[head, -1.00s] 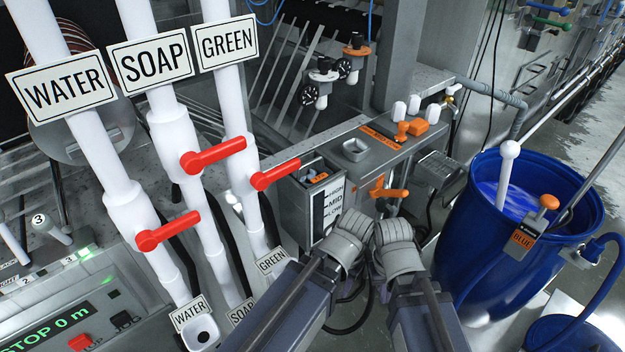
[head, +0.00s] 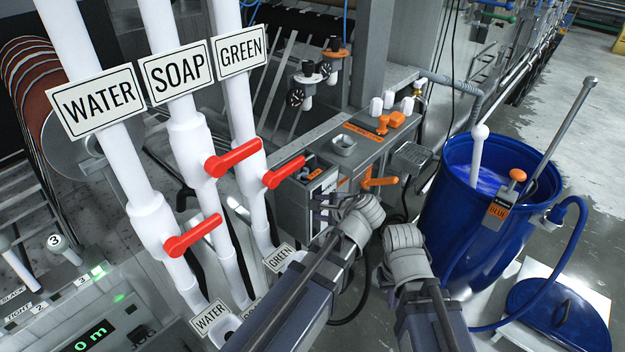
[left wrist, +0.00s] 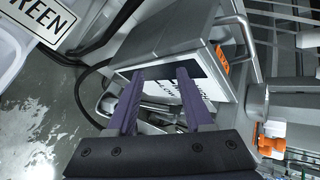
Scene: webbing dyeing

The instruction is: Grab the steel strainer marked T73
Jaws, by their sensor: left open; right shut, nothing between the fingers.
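A small orange tag (head: 314,173) sits at the top of a grey steel box (head: 291,208) with a level label. The tag, a wire handle (left wrist: 246,35) and the box show in the left wrist view; I cannot tell whether they belong to the strainer. My left gripper (left wrist: 160,78) is open and empty, its fingers in front of the box's label. In the head view its purple fingers (head: 328,203) are partly hidden by the wrist. My right gripper (head: 405,240) is shut and empty, right of the box.
White pipes with red lever handles (head: 192,236) stand close left of the box. An orange valve handle (head: 379,182) is just right of it.

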